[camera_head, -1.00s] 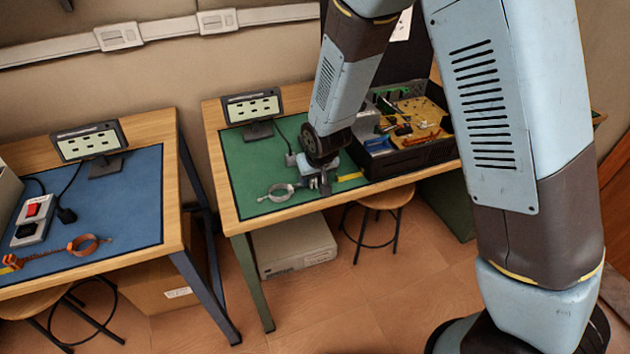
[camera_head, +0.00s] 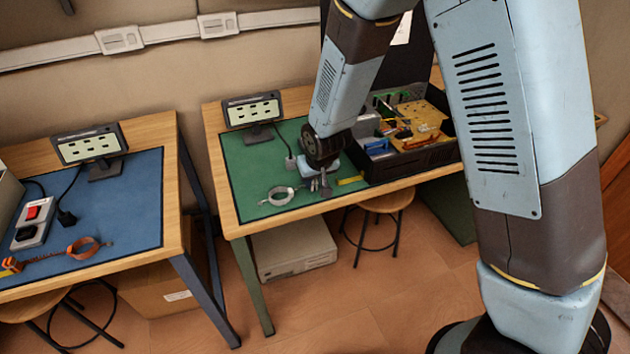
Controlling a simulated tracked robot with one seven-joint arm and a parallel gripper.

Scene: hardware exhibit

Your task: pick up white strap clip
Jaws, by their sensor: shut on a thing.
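The white strap clip (camera_head: 279,196) is a pale ring-shaped band with a short tail at its left. It lies at or just above the front part of the green mat (camera_head: 240,172) on the middle table. My gripper (camera_head: 320,184) is low over the mat, right of the ring, pointing down. Its fingers are shut on the clip's right end, where the band meets them. The exact contact is small and partly hidden by my wrist. I cannot tell whether the clip is clear of the mat.
A yellow piece (camera_head: 351,180) lies just right of my gripper. A dark open case (camera_head: 412,160) with tools and parts stands further right. A small display (camera_head: 252,108) stands behind. The left table's blue mat (camera_head: 135,195) holds a switch box (camera_head: 35,222) and a copper-coloured band (camera_head: 82,246).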

